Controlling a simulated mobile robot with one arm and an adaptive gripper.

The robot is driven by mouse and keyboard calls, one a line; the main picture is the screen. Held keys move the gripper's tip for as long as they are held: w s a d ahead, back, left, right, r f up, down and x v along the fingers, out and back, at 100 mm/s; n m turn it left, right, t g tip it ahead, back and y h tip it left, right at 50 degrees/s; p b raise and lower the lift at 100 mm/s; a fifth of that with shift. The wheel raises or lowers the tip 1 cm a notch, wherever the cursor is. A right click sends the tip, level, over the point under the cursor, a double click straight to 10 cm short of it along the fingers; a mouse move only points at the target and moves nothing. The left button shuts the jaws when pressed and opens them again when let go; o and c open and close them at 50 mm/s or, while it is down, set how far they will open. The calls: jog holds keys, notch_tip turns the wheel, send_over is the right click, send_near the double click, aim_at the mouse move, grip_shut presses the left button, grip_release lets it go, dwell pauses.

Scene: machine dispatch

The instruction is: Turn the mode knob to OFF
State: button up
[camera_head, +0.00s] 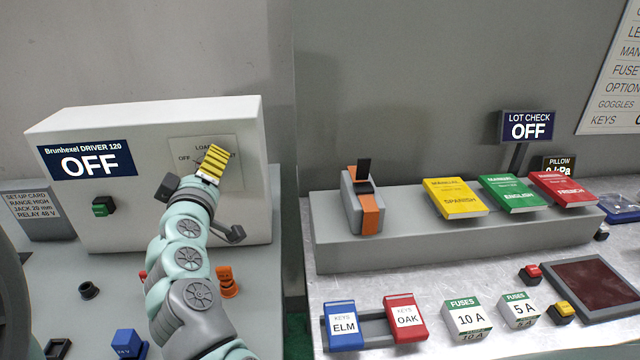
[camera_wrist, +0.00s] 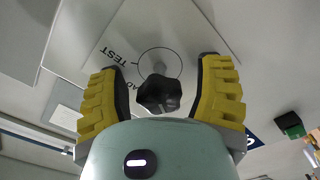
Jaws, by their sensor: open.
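The mode knob (camera_wrist: 158,94) is black and faceted and sits on the white panel plate in the wrist view. TEST and part of another word are printed beside it, upside down; a thin circle is drawn near it. I cannot tell its setting. In the head view the knob is hidden behind my gripper (camera_head: 213,163), which is at the plate (camera_head: 232,147) on the white machine (camera_head: 230,115). In the wrist view the yellow fingers of my gripper (camera_wrist: 162,66) are open, one on each side of the knob, with gaps visible. The machine's display (camera_head: 88,161) reads OFF.
A green button (camera_head: 103,206) is on the machine's front, left of my arm. A set-up card (camera_head: 33,207) stands at far left. An orange part (camera_head: 227,283) is on the bench beside my arm. A grey ledge (camera_head: 460,240) with manuals is to the right.

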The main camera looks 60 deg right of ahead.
jog(key=v, duration=0.7)
jog(key=shift+s+a, duration=0.15)
jog(key=shift+s, duration=0.05)
dwell(0.3)
